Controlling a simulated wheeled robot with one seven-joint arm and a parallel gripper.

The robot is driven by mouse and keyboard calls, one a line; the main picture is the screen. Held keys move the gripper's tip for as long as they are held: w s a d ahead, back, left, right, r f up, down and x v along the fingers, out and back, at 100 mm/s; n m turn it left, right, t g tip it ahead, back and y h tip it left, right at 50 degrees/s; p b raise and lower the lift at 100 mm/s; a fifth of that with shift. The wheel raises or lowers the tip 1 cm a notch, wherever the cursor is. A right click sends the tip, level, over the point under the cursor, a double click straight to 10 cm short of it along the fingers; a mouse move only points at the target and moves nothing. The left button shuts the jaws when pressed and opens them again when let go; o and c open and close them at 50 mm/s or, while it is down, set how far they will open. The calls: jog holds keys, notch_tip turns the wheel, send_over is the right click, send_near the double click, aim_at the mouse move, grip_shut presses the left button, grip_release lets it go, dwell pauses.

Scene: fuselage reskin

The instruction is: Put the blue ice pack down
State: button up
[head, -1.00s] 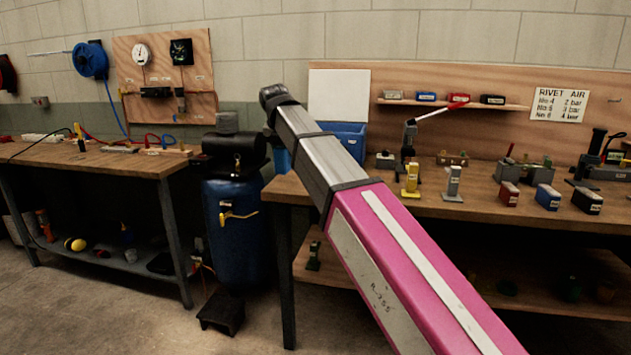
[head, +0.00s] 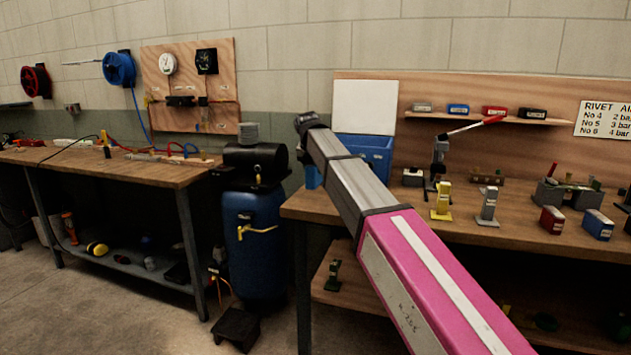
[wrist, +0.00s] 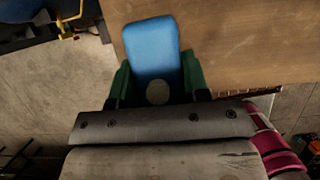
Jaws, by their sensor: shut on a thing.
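The blue ice pack (wrist: 152,48) is held between the green fingers of my gripper (wrist: 158,75), which is shut on it. In the wrist view, it is above the edge of a wooden bench top (wrist: 225,45), with floor to the left. In the head view, a small blue piece (head: 312,176), likely the ice pack, shows beside the end of my arm at the left end of the right bench (head: 325,205). My gripper's fingers are hidden behind the arm there. I cannot tell the height of the pack above the bench.
A blue bin (head: 375,150) stands at the back of the right bench. A yellow tool (head: 442,202), a grey tool (head: 488,206) and small boxes stand further right. A blue compressor tank (head: 252,250) stands between this bench and the left bench (head: 150,172).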

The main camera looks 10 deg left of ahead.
jog(key=shift+w+f, duration=0.45)
jog(key=shift+w, duration=0.35)
jog(key=shift+f, duration=2)
jog(key=shift+f, duration=0.1)
jog(key=o, duration=1.1)
jog(key=v, duration=1.2)
